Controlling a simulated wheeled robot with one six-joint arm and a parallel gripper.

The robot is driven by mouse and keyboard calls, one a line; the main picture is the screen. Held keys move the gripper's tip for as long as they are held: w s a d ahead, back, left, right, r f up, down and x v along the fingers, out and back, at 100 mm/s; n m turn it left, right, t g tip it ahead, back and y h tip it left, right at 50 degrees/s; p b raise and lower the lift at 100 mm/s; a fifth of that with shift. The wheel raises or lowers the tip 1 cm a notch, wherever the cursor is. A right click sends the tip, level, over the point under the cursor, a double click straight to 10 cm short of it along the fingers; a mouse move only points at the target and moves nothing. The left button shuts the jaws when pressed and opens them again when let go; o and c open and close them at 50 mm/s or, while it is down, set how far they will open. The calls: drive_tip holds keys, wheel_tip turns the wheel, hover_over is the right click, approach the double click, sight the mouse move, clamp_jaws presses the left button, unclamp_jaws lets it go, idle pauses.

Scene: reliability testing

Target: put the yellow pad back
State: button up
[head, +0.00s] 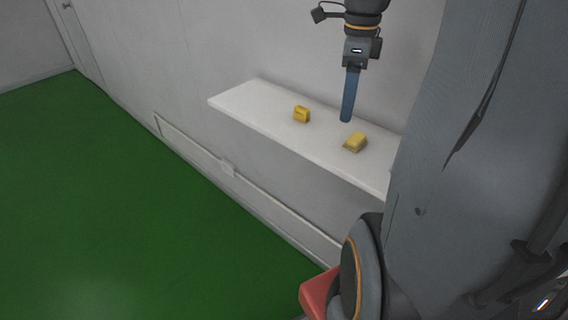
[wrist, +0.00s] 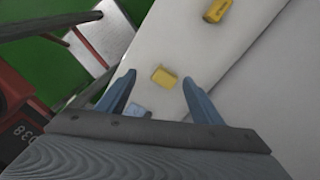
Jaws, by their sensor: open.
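Two small yellow blocks lie on a white shelf (head: 250,103). One yellow block (head: 301,114) is farther left; it shows at the top of the wrist view (wrist: 217,10) with dark marks on it. The other yellow block (head: 355,142) is nearer my body and appears between my fingertips in the wrist view (wrist: 164,77). I cannot tell for sure which one is the yellow pad. My gripper (head: 347,118) points down over the shelf with its blue fingers apart and empty (wrist: 158,79). It looks above the nearer block, not touching it.
A grey wall (head: 180,60) stands behind the shelf. A small light blue patch (wrist: 138,110) shows between my fingers in the wrist view; I cannot tell what it is. Green floor (head: 110,200) lies open to the left. The shelf's far left end is clear.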

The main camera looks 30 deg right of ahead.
drive_tip(key=s+a+f+n, duration=0.1)
drive_tip(key=a+f+n, duration=0.3)
drive_tip(key=a+n, duration=0.2)
drive_tip(key=s+a+f+n, duration=0.1)
drive_tip(key=a+f+n, duration=0.3)
drive_tip(key=a+n, duration=0.3)
drive_tip(key=s+a+f+n+t, duration=0.1)
drive_tip(key=a+f+n, duration=0.3)
drive_tip(key=n, duration=0.9)
drive_tip(key=shift+s+a+f, duration=0.25)
drive_tip(key=shift+a+f, duration=0.1)
drive_tip(key=shift+a, duration=1.35)
